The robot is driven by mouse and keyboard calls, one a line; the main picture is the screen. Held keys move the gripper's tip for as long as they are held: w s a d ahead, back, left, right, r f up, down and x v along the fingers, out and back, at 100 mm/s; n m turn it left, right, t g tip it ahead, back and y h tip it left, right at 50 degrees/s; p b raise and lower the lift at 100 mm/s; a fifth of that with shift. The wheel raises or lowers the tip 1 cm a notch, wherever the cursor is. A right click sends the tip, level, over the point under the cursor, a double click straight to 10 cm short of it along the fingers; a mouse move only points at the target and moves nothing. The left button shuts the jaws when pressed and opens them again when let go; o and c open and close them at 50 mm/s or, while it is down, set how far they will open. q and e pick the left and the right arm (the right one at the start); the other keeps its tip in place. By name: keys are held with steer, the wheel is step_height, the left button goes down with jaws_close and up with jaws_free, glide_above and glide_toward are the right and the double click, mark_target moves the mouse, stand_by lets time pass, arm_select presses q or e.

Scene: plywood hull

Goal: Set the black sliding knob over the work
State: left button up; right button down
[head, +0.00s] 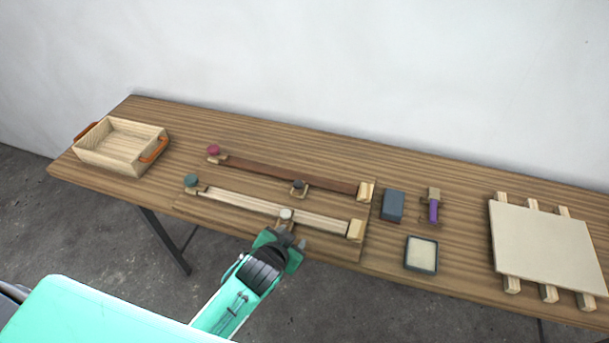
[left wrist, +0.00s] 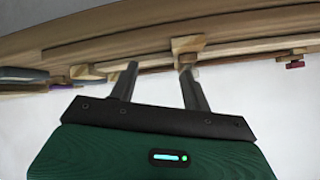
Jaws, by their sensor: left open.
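Two long bars lie side by side on the bench, a dark brown one (head: 255,171) behind and a pale one (head: 245,204) in front. A slider with a dark knob (head: 299,184) sits at the dark bar, right of its middle. A slider with a light grey knob (head: 286,214) sits at the pale bar. My left gripper (head: 287,237) is open just in front of the grey-knobbed slider. In the left wrist view the open gripper (left wrist: 159,67) has one fingertip close to a wooden slider (left wrist: 187,45); I cannot tell whether they touch. My right gripper is not in view.
A maroon knob (head: 213,150) and a teal-grey knob (head: 190,180) stand at the bars' left ends. A wooden tray (head: 103,163) stands far left. Right are a dark block (head: 393,206), a purple-handled tool (head: 433,209), a framed pad (head: 421,254) and a pale board (head: 545,245).

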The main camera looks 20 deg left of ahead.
arm_select(q)
steer(key=w+d+r+m+t+h, duration=0.3)
steer(key=w+d+r+m+h, duration=0.15)
steer(key=d+r, duration=0.35)
steer(key=w+d+r+m+t+h, duration=0.35)
steer(key=w+d+r, duration=0.25)
steer(key=r, duration=0.3)
steer(key=s+d+r+m+g+h, duration=0.1)
steer(key=d+r+m+g+h, duration=0.45)
steer(key=d+m+h, duration=0.4)
steer(key=m+g+y, duration=1.2)
steer(key=m+y, duration=0.5)
steer(key=y, duration=0.1)
glide_above(298, 183)
step_height(298, 183, down, 8)
step_height(298, 183, down, 12)
steer(key=p, duration=0.4)
steer(key=shift+f, duration=0.1)
steer(key=shift+w+f, duration=0.1)
steer(key=shift+f, duration=0.35)
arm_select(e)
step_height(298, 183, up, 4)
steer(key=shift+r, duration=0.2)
